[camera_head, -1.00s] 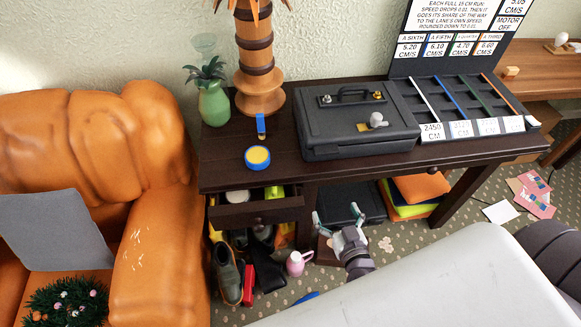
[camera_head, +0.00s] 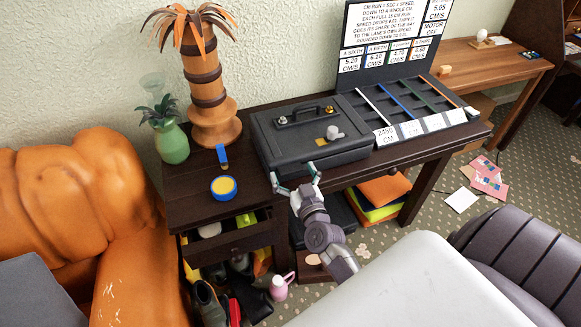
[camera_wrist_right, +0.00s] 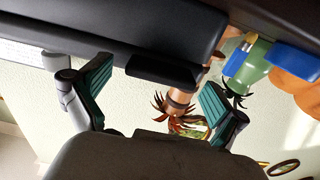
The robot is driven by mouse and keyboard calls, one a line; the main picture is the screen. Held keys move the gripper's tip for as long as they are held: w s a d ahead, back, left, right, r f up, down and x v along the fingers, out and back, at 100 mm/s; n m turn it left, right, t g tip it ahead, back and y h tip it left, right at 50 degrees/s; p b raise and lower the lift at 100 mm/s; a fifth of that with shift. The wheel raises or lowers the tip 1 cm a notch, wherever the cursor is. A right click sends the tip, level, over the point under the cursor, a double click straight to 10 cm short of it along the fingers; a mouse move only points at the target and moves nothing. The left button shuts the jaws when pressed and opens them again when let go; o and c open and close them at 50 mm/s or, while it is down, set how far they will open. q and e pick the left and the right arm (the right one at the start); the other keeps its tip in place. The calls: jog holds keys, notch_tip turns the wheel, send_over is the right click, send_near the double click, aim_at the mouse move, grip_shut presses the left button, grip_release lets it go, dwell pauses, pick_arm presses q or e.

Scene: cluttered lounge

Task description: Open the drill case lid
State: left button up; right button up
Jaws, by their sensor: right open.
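The dark grey drill case (camera_head: 310,153) sits on the dark wooden table with its lid shut. Its top carries a black handle, metal fittings and a pale knob (camera_head: 334,132) beside a small yellow label. My right gripper (camera_head: 295,174) is open at the case's near side, just in front of its front edge; the head view does not show whether it touches. In the right wrist view the dark case (camera_wrist_right: 120,25) fills the upper left, and a dark tab (camera_wrist_right: 160,70) shows between the spread teal-padded fingers (camera_wrist_right: 155,95). My left gripper is not in view.
A blue and yellow round tin (camera_head: 223,187), a green vase (camera_head: 171,143) and a palm-like ornament (camera_head: 207,90) stand left of the case. A lane board (camera_head: 420,105) stands close on its right. Below is an open drawer (camera_head: 235,240). An orange armchair (camera_head: 75,205) is at left.

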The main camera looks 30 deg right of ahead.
jog(key=shift+w+d, duration=0.15)
jog(key=shift+w, duration=0.55)
